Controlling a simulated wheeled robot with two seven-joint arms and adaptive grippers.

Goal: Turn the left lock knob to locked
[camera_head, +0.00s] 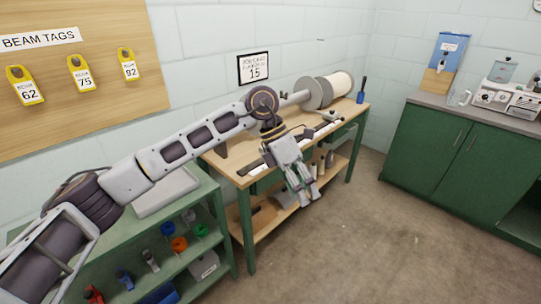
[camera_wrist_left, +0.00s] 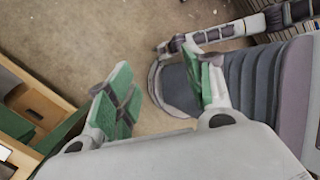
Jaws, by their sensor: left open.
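The wooden workbench (camera_head: 226,165) with green legs carries a long dark rail with a pale strip (camera_head: 318,133) along its front. A small dark knob-like part (camera_head: 333,116) shows near the rail's right end. I cannot make out the left lock knob; my left arm and wrist cover part of the bench there. My left gripper (camera_head: 302,194) hangs in front of the bench's front edge, fingers pointing down, apart from the rail. In the left wrist view the gripper (camera_wrist_left: 166,92) is open and empty, its green pads well apart over the floor. My right gripper is not seen.
A cream roll with grey flanges (camera_head: 338,87) stands at the bench's far end, near a blue-handled brush (camera_head: 361,92). A green shelf cart (camera_head: 215,215) with coloured spools is at left. Green cabinets (camera_head: 430,150) stand at right. The middle floor (camera_head: 350,240) is clear.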

